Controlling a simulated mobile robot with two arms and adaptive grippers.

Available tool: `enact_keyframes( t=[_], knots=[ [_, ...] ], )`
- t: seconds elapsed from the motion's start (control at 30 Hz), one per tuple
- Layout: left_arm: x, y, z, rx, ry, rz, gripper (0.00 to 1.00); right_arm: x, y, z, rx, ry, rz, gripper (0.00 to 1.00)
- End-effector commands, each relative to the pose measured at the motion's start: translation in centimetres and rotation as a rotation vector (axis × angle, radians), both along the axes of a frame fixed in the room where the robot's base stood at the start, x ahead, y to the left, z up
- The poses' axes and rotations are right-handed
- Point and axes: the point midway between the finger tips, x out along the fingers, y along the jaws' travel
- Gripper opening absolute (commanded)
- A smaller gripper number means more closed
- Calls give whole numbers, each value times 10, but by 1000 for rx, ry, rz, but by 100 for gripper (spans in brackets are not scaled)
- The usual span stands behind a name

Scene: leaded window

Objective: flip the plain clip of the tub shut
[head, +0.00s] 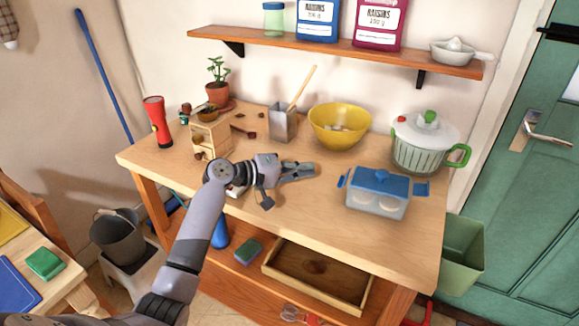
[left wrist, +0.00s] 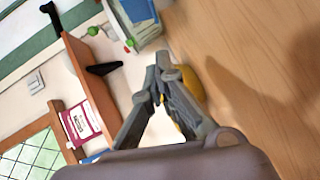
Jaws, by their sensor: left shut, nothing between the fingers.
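The tub (head: 376,202) is a clear box with a blue lid (head: 382,183) and pale round contents, standing on the right half of the workbench. A blue clip (head: 343,180) sticks out at its left side, and another blue clip (head: 421,188) sticks out at its right side. I cannot tell which one is plain. My left gripper (head: 312,169) is shut and empty, above the bench just left of the tub and apart from it. The left wrist view shows its fingertips (left wrist: 161,66) together, with part of the tub's blue lid (left wrist: 137,10) beyond them. My right gripper is out of view.
A yellow bowl (head: 338,127) stands behind the gripper, and a salad spinner (head: 424,145) behind the tub. A grey utensil holder (head: 283,124) and small wooden cabinet (head: 211,138) stand further left. The bench front (head: 330,222) before the tub is clear.

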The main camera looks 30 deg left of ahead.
Motion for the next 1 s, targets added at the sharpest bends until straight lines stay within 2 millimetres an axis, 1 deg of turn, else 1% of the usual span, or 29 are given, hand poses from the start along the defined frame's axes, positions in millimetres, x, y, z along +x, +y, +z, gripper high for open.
enact_keyframes(
  t=[0.03,0.1,0.23,0.3,0.4,0.5,0.83,0.93,1.0],
  knots=[
    [9,-7,0,-5,0,0,0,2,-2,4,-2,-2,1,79],
    [19,-16,-3,-4,1,-2,0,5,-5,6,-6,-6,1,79],
    [17,-36,-9,-2,1,-1,0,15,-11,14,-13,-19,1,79],
    [18,-42,-12,-1,0,0,0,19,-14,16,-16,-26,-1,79],
    [18,-48,-15,-1,1,0,0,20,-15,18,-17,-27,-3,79],
    [18,-51,-17,-1,1,0,0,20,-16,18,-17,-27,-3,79],
    [18,-51,-18,-4,0,0,0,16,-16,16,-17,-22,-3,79],
    [19,-54,-24,-32,-3,1,0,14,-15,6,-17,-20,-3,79],
    [19,-57,-30,-74,-6,1,0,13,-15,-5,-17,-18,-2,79]
  ],
)
